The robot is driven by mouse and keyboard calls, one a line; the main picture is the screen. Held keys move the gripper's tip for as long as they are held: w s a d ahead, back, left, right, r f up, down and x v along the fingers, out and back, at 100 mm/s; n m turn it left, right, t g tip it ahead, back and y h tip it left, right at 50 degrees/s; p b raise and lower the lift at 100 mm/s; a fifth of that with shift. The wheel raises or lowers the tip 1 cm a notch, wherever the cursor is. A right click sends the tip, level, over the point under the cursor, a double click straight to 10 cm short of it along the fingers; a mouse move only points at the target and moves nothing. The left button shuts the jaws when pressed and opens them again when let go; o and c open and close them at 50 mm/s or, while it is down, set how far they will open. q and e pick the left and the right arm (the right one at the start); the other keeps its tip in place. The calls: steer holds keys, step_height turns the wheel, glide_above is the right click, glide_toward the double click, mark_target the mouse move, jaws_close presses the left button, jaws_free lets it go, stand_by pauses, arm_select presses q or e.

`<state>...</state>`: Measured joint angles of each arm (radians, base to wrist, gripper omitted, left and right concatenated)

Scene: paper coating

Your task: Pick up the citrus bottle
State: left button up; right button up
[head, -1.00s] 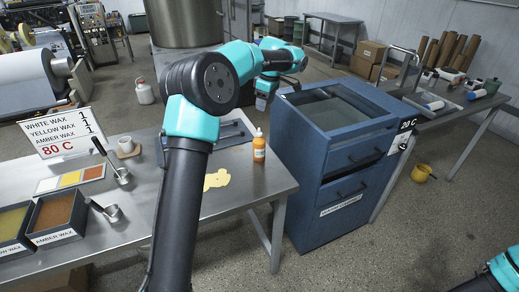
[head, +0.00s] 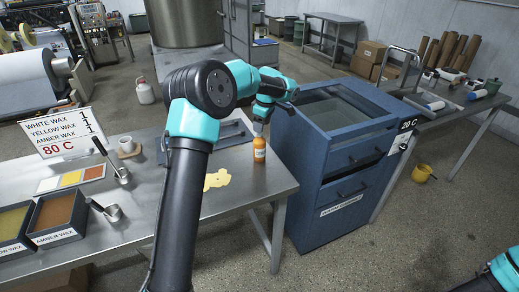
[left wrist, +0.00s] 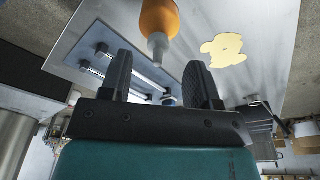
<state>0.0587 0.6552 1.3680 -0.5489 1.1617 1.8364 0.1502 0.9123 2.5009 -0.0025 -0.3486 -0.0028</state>
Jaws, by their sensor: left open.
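The citrus bottle (head: 259,150) is small and orange and stands upright near the right end of the steel table. It also shows in the left wrist view (left wrist: 159,20), its pale nozzle pointing toward my jaws. My left gripper (head: 260,127) is just above the bottle's top in the head view. In the left wrist view the two dark fingers (left wrist: 160,75) are apart, with nothing between them; the nozzle lies just beyond their tips. Only a part of my right arm shows at the bottom right corner of the head view; its gripper is out of view.
A yellow spill (head: 217,179) lies on the table left of the bottle. A grey tray with rails (head: 232,133) is behind it. A blue cabinet (head: 335,150) stands close at the right. Wax bins (head: 57,215) and ladles are at the left.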

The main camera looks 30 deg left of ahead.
mark_target(260, 144)
arm_select(q)
steer(key=shift+a+f, duration=0.2)
steer(key=shift+f, duration=0.65)
steer(key=shift+a+f, duration=0.25)
steer(key=shift+f, duration=0.6)
steer(key=shift+a+f, duration=0.2)
steer(key=shift+f, duration=0.65)
steer(key=shift+c, duration=0.2)
jaws_close()
